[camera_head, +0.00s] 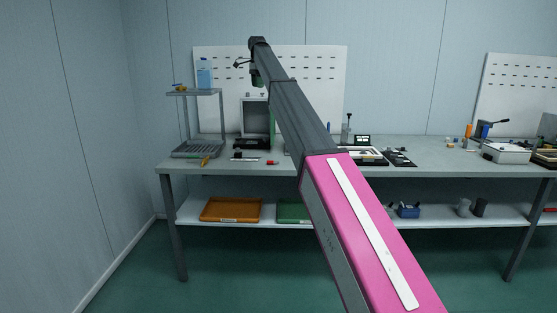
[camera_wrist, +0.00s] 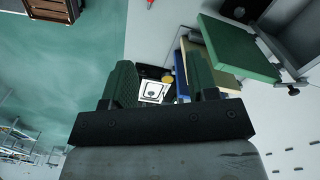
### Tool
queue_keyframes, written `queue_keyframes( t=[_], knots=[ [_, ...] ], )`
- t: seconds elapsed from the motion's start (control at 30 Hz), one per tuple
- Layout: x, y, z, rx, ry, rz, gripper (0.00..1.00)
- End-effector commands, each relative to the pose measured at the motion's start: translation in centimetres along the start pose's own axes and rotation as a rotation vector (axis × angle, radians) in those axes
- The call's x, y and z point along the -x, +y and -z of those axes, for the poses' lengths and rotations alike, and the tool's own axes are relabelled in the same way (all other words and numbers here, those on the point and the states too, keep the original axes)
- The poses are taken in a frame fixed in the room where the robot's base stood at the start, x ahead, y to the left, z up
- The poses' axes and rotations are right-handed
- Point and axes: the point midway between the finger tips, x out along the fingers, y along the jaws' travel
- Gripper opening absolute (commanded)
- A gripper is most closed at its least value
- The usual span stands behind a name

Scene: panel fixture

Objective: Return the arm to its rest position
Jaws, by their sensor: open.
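My arm reaches from the lower right of the head view up over the workbench (camera_head: 310,168), toward the pegboard. My gripper is small and partly hidden at its far end (camera_head: 257,78). In the wrist view, its two dark green fingers stand apart with a gap between them (camera_wrist: 163,78). The fingers are open, and I see nothing held. A grey panel fixture (camera_head: 255,117) stands on the bench below the gripper, partly hidden by my arm. In the wrist view a green panel (camera_wrist: 238,47) lies to the right of the fingers, beside a grey frame.
The pegboard (camera_head: 325,65) is behind. Small tools and a white bin (camera_head: 504,153) lie to the right. An orange tray (camera_head: 230,210) is on the lower shelf.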

Motion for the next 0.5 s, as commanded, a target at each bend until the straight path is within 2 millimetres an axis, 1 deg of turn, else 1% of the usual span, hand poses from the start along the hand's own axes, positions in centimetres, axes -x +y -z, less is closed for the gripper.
queue_keyframes(
  t=[0.03, 0.17, 0.27, 0.3, 0.37, 0.47, 0.5],
  knots=[
    [-1.0, 0.6, 0.1, 0.009, 0.0, -0.001, 0.53],
    [-3.3, 1.4, 0.7, 0.035, 0.0, -0.001, 0.53],
    [-5.7, 2.2, 1.3, 0.06, 0.0, -0.001, 0.53],
    [-6.9, 2.7, 1.6, 0.072, -0.001, -0.002, 0.53],
    [-8.6, 3.4, 1.9, 0.093, 0.0, -0.001, 0.53],
    [-12.1, 4.9, 2.6, 0.133, -0.001, -0.002, 0.53],
    [-13.8, 5.7, 2.9, 0.151, -0.001, -0.002, 0.53]
  ],
)
